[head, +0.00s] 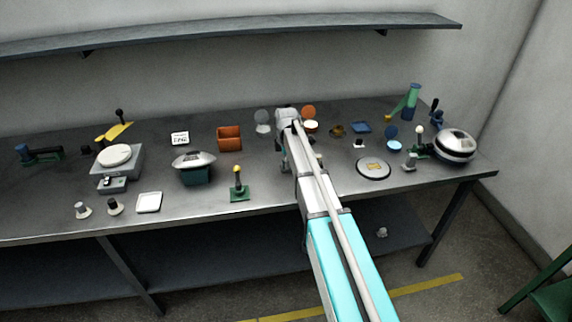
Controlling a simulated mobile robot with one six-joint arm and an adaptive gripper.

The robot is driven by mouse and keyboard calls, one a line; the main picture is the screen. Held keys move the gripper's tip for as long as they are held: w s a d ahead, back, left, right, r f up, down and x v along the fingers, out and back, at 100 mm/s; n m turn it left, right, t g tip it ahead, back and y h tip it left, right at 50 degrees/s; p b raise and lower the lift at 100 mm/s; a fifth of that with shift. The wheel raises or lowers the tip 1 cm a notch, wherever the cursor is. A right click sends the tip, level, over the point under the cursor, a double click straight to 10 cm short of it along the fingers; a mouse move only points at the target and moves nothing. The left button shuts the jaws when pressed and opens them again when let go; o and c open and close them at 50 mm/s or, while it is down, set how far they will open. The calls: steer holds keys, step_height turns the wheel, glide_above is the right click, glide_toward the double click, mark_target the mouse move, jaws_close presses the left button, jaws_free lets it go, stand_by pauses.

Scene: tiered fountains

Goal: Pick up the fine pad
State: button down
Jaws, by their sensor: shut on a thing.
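My gripper (286,164) points down over the middle of the bench, seen in the head view from behind my arm. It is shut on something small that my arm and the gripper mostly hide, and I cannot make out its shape. I cannot tell which thing is the fine pad. Small round pieces with raised discs stand near the back: one with a grey disc (262,116), one orange and white (310,125), and one blue and white (394,146).
The grey bench (230,205) carries a scale (116,156), a domed device (194,160), an orange box (229,138), a joystick (239,190), a round plate (373,170) and a round-topped device (455,145). A wall shelf (230,32) runs above. Bare surface lies left of my gripper.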

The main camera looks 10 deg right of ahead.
steer(key=shift+r, duration=0.1)
steer(key=shift+r+p, duration=0.95)
steer(key=shift+p, duration=0.05)
steer(key=s+d+r+p, duration=0.1)
steer(key=s+r+p, duration=1)
steer(key=s, duration=0.3)
steer(key=c, duration=1)
jaws_free()
steer(key=shift+c, duration=0.2)
jaws_close()
